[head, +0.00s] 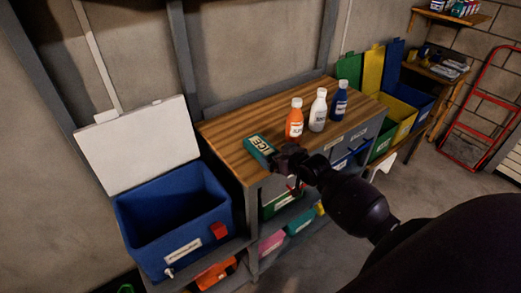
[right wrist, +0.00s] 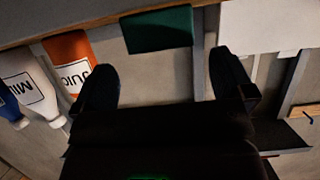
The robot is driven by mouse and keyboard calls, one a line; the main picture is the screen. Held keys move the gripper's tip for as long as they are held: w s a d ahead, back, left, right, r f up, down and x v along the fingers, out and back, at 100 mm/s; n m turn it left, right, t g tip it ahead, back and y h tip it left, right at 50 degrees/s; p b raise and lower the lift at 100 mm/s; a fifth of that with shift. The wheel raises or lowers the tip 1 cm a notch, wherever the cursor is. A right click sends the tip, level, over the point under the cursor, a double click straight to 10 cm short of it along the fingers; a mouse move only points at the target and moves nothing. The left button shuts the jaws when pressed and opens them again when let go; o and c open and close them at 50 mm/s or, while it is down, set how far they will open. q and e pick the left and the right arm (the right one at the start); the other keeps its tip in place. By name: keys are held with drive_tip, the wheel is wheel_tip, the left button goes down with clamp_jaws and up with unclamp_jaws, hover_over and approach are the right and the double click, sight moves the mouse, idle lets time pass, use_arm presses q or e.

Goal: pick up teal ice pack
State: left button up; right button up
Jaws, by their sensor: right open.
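The teal ice pack (head: 260,146), labelled ICE, lies on the near left part of the wooden tabletop (head: 234,126). My right gripper (head: 280,155) is close beside its right end in the head view; I cannot tell there whether they touch. In the right wrist view my right gripper (right wrist: 165,78) is open, with nothing between its fingers. The ice pack (right wrist: 158,29) shows ahead of the gap between the fingertips, apart from them. My left gripper is in neither view.
Orange juice (head: 294,122), white milk (head: 318,111) and blue (head: 339,101) bottles stand on the tabletop right of the ice pack. An open blue cooler (head: 177,247) with a raised white lid (head: 140,145) stands at left. Green, yellow and blue bins (head: 402,112) are at right.

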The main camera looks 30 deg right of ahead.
sight(268, 152)
drive_tip(key=shift+x, duration=3.1)
drive_tip(key=shift+a, duration=0.15)
